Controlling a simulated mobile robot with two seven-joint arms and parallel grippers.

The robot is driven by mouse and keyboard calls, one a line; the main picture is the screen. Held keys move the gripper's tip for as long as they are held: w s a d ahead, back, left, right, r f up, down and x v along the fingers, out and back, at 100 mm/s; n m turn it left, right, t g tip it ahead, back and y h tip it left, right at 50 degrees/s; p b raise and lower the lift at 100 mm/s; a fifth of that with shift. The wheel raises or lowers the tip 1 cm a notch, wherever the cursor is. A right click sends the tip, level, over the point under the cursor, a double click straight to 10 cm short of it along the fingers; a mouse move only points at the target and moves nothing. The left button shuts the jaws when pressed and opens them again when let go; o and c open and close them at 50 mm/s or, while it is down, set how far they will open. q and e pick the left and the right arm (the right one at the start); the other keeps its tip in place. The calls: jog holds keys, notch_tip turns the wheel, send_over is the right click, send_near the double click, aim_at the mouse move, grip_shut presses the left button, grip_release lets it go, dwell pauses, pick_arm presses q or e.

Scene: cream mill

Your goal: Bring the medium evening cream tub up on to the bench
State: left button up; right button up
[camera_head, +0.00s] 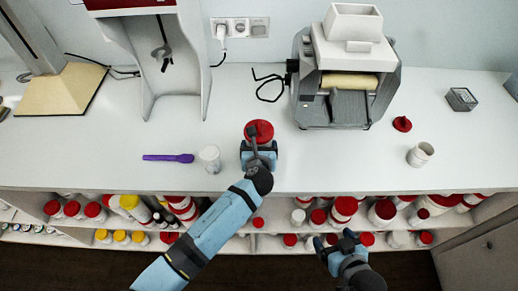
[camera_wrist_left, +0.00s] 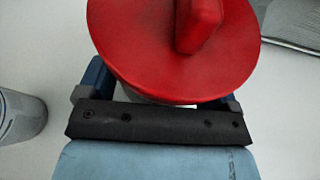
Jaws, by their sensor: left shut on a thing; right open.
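A tub with a round red lid (camera_head: 259,130) is at the middle of the bench (camera_head: 290,172); its label is not visible. My left gripper (camera_head: 259,152) is shut on this tub. In the left wrist view the red lid (camera_wrist_left: 165,50) with its raised grip fills the space between the fingers, and only a sliver of the pale body shows below. I cannot tell whether the tub's base touches the bench. My right gripper (camera_head: 340,243) is open and empty, low in front of the shelves.
A roller mill (camera_head: 345,85) stands behind right, with a red lid piece (camera_head: 402,124) and an open white jar (camera_head: 420,154). Shelves below hold many red-lidded tubs (camera_head: 383,211).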

pick_arm(q)
jog(key=shift+f, duration=0.5)
jog(key=shift+f, duration=0.1)
jog(key=o, duration=1)
jog(key=shift+c, duration=0.2)
